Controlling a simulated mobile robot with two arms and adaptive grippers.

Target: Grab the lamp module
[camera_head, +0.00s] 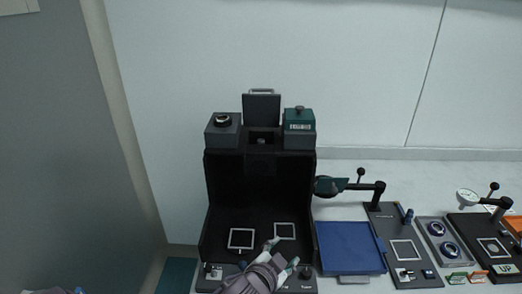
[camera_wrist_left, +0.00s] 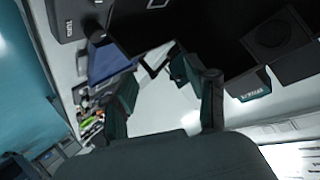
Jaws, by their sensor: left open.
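A black open-fronted housing (camera_head: 260,185) stands on the table with two boxes on top. The right box is teal with a pale label and a knob (camera_head: 299,128). The left box is grey with a dark round part (camera_head: 222,130). No readable marking tells which one is the lamp module. My left gripper (camera_head: 281,253) is low at the housing's front, over its floor, well below both boxes. In the left wrist view its two fingers are spread with nothing between them (camera_wrist_left: 165,98). My right gripper is not in view.
White square frames (camera_head: 241,238) mark the housing floor. A white wall is close behind the housing.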

